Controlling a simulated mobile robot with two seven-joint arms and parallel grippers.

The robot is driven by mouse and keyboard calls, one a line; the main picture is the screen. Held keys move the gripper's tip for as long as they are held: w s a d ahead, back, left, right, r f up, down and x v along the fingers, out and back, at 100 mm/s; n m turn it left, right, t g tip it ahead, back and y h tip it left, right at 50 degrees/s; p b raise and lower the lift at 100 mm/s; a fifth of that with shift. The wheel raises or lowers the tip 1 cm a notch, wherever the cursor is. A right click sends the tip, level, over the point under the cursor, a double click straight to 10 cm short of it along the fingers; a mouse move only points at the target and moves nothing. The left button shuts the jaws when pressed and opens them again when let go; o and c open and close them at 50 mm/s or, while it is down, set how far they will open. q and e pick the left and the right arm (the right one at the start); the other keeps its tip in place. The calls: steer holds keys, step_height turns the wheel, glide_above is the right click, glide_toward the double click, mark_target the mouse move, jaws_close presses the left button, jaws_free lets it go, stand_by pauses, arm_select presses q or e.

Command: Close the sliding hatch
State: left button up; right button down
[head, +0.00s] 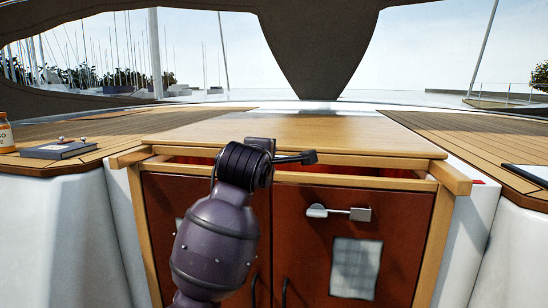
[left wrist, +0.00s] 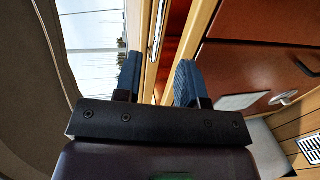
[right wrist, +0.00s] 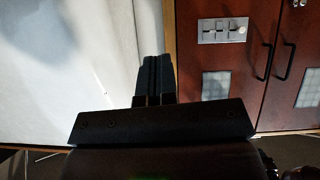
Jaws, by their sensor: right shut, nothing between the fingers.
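The sliding hatch (head: 300,130) is a flat light-wood panel on the cabin top. A narrow gap (head: 345,170) with a red interior shows between its front edge and the wooden sill above the doors. My left gripper (head: 308,157) is at that front edge, partly hidden behind my wrist. In the left wrist view it (left wrist: 158,78) is open, its blue-grey fingers apart, with the wooden edge and a slim metal strip (left wrist: 159,30) between and beyond them; contact is unclear. My right gripper (right wrist: 153,78) is shut and empty, near a white wall and the red-brown doors.
Two red-brown doors (head: 300,245) stand below the hatch, with a metal latch (head: 340,212) on the right one. A clipboard (head: 530,174) lies on the right deck.

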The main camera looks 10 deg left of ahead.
arm_select(q)
steer(key=shift+p+x, duration=1.1)
steer(key=shift+x, duration=4.35)
steer(key=shift+a, duration=0.1)
steer(key=shift+c, duration=0.5)
jaws_close()
